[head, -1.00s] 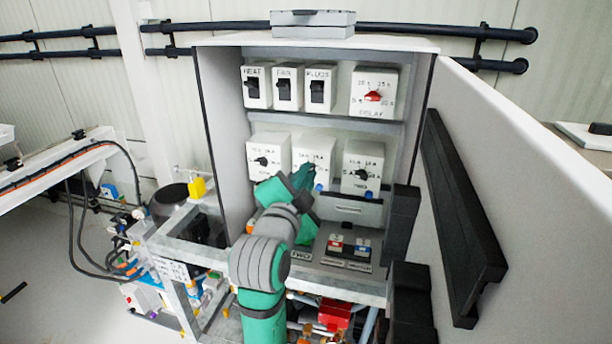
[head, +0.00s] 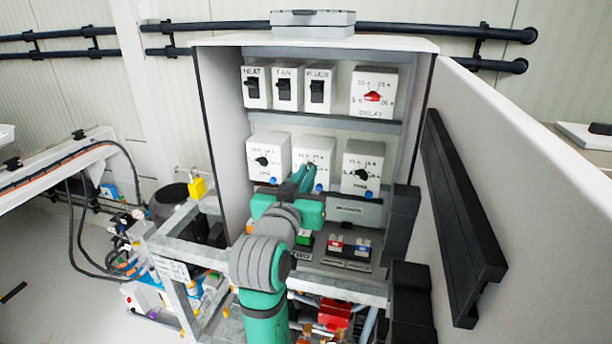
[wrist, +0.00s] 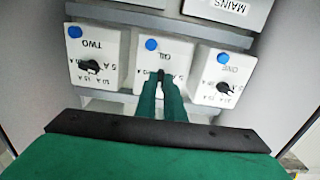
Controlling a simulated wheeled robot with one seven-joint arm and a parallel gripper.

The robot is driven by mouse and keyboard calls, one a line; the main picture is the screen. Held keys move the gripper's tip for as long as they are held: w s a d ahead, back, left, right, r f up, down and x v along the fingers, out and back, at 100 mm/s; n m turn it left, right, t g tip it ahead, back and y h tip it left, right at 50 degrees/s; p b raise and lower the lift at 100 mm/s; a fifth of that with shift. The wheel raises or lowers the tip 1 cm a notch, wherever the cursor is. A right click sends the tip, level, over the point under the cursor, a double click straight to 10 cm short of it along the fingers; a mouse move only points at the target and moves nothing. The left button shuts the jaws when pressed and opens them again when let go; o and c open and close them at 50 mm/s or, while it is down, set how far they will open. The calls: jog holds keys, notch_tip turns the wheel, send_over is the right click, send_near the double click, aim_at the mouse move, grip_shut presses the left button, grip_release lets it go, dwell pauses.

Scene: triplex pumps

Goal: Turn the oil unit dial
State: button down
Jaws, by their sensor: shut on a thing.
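The oil unit is the middle white box (head: 318,145) of the lower row in the open cabinet. It also shows upside down in the wrist view (wrist: 180,47), with a blue button (wrist: 164,30) by its label. My gripper (head: 303,174) reaches this box from the front. In the wrist view its two green fingers (wrist: 160,78) are close together on the oil unit dial, shut on it. The dial is almost wholly hidden by the fingers, so its pointer cannot be read.
Similar dial boxes stand close on both sides, one on the left (head: 267,150) and one on the right (head: 362,160). Above are several switches (head: 286,88) and a delay dial (head: 373,97). The open cabinet door (head: 520,150) stands at the right.

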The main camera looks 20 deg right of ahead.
jog(key=shift+f+n, duration=0.1)
jog(key=shift+n, duration=2.2)
jog(key=c, duration=1.9)
grip_release()
jog(key=shift+o, duration=0.2)
jog(key=v, duration=1)
jog(key=shift+s+a, duration=0.25)
jog(key=shift+s, duration=0.1)
